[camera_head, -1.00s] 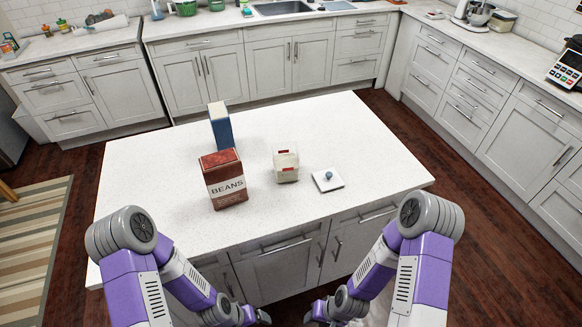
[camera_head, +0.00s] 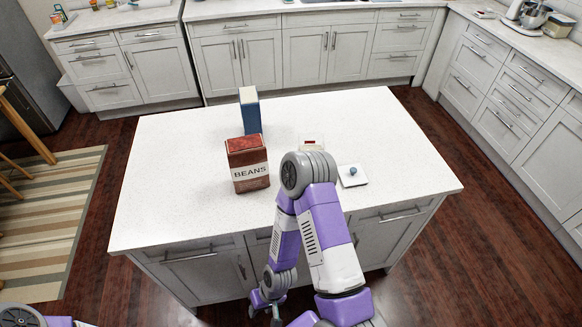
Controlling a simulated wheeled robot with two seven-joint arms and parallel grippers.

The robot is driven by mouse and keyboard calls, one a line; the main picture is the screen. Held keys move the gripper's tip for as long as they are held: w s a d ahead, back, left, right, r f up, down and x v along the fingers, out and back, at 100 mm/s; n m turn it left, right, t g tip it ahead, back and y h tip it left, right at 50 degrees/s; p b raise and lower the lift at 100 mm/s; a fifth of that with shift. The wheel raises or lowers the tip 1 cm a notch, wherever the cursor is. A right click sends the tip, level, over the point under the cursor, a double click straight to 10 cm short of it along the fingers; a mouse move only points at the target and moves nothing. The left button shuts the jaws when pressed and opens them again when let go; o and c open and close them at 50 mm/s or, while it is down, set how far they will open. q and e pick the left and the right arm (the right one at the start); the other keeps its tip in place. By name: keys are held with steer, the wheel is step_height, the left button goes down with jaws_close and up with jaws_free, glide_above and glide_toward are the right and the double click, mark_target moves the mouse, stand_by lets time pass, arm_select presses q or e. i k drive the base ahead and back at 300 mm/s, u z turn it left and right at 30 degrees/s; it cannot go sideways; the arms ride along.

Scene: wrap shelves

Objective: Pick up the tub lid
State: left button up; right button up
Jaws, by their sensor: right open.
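My right gripper (camera_head: 265,311) hangs low in front of the island, below the counter top and well left of the lid. It is small in view, open, and apart from the lid. Of my left arm only a bit shows at the bottom left corner; its gripper is out of view.
A brown-red beans box (camera_head: 247,165) and a blue box with a pale side (camera_head: 250,111) stand left of the tub. The island counter (camera_head: 180,180) is bare at its left and far right. Its front edge and cabinet lie between my right gripper and the lid.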

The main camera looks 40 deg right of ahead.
mark_target(351, 176)
steer(key=u, duration=1.2)
steer(key=k, duration=1.05)
steer(key=z, duration=1.65)
steer(key=i, duration=0.2)
steer(key=u, duration=0.1)
